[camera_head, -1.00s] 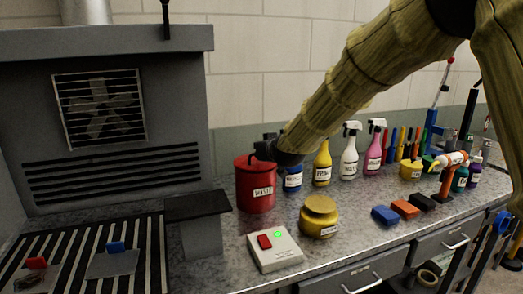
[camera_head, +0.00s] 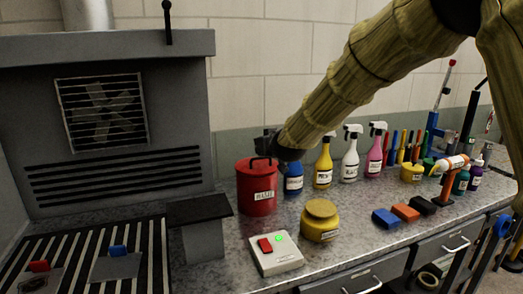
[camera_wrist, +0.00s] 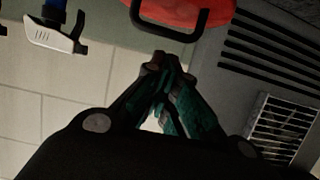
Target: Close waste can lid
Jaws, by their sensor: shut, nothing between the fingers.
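The red waste can (camera_head: 257,200), labelled WASTE, stands upright on the bench to the right of the grey fume box. Its red lid (camera_head: 245,166), with a black handle (camera_head: 260,159), appears to lie flat on the can. The lid also shows at the top of the wrist view (camera_wrist: 185,10). My gripper (camera_head: 267,140) is just behind and above the can's right side, partly hidden by my arm. In the wrist view its fingers (camera_wrist: 166,60) are together and empty, close to the handle. Whether they touch the handle or lid cannot be told.
A blue bottle (camera_head: 292,182) stands close to the can's right, with yellow, white and pink spray bottles beyond. A yellow jar (camera_head: 320,218) and a switch box (camera_head: 275,254) stand in front. A grey stand (camera_head: 199,215) is at left.

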